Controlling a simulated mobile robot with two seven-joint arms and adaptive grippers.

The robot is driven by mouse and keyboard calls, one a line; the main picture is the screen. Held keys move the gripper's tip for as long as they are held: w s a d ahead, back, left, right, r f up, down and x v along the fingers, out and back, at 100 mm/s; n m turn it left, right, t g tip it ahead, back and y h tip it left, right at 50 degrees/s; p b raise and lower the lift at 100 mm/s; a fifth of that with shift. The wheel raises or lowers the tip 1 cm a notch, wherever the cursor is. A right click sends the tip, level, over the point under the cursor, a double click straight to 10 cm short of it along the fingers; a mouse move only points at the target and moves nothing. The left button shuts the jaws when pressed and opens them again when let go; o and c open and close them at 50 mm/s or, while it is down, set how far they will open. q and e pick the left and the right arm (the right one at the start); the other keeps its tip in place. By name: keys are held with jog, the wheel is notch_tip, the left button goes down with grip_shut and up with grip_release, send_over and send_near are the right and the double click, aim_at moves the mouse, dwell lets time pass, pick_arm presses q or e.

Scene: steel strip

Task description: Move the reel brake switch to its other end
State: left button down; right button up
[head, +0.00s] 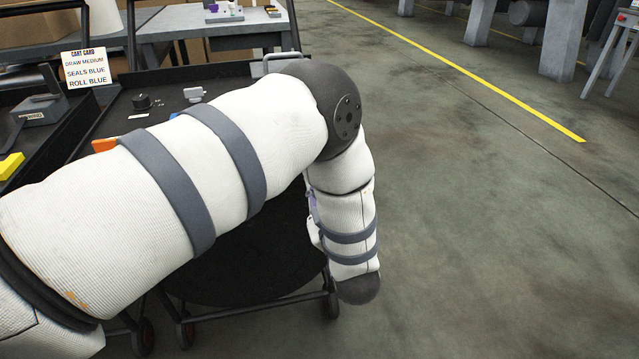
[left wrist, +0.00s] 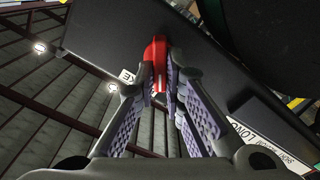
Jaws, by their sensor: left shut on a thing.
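In the left wrist view my left gripper (left wrist: 159,88) is shut on a red switch handle (left wrist: 156,53). The handle stands out from a dark panel (left wrist: 110,28), and its lower part sits between the fingertips. A white label beside it is partly covered; the letters "KE" show. In the head view my white left arm crosses from the left and bends down at the elbow. The left gripper and the red handle are hidden there. My right gripper is in neither view.
A black cart carries a printed card (head: 86,68), a black knob (head: 142,102), a small grey fitting (head: 194,94) and a yellow block (head: 10,165). A grey workbench (head: 210,20) stands behind.

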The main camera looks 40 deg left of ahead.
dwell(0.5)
pick_arm(q)
jog(key=c, duration=1.7)
grip_release()
jog(key=shift+w+a, duration=0.1)
jog(key=v, duration=1.2)
